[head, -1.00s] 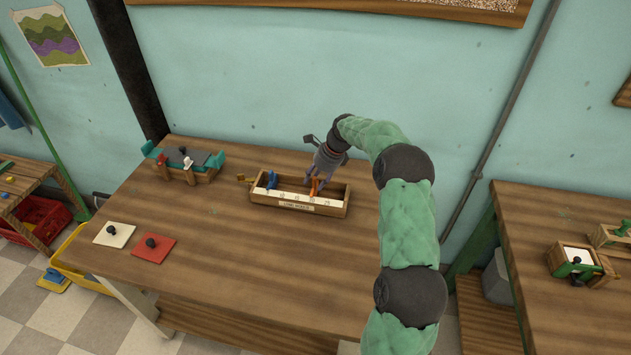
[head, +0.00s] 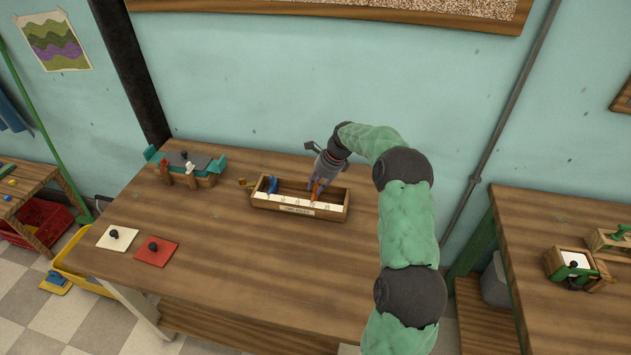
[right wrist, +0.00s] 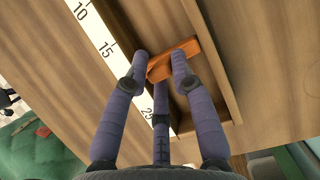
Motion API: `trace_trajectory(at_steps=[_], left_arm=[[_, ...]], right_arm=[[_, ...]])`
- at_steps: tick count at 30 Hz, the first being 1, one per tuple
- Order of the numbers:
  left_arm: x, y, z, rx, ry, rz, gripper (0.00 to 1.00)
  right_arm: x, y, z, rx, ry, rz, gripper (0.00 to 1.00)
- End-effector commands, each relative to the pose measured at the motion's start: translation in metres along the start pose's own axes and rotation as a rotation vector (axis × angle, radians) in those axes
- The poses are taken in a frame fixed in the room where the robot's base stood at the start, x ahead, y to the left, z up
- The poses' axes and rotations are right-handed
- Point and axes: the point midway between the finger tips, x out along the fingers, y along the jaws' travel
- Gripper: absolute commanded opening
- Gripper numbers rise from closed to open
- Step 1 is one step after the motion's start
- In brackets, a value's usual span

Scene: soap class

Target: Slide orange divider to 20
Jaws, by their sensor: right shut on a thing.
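The orange divider (head: 315,191) stands across the long wooden tray (head: 324,213), right of the tray's middle. My right gripper (head: 318,185) reaches into the tray from above and is shut on the divider. In the right wrist view the divider (right wrist: 172,61) lies between my right gripper's fingers (right wrist: 163,70). The white number strip (right wrist: 105,46) shows 10, 15 and 25; a finger hides the strip between 15 and 25. The divider's strip-side end is near that hidden stretch, so its exact mark cannot be read. My left gripper is not in view.
A blue divider (head: 272,184) stands near the tray's left end. A teal and grey device (head: 188,164) stands further left on the table. A white card (head: 117,238) and a red card (head: 156,250), each with a black knob, lie at the front left. The table's front middle is clear.

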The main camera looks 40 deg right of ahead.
Motion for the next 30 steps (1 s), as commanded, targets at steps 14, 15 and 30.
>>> trace_trajectory(at_steps=[14,15,30], left_arm=[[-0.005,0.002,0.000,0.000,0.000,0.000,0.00],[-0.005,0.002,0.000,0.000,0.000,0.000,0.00],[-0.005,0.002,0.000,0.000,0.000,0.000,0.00]], right_arm=[[-0.006,-0.005,0.000,0.001,-0.003,-0.016,0.45],[-0.005,-0.004,-0.001,0.001,-0.003,-0.014,0.45],[-0.031,-0.003,-0.001,0.001,-0.002,-0.010,0.45]])
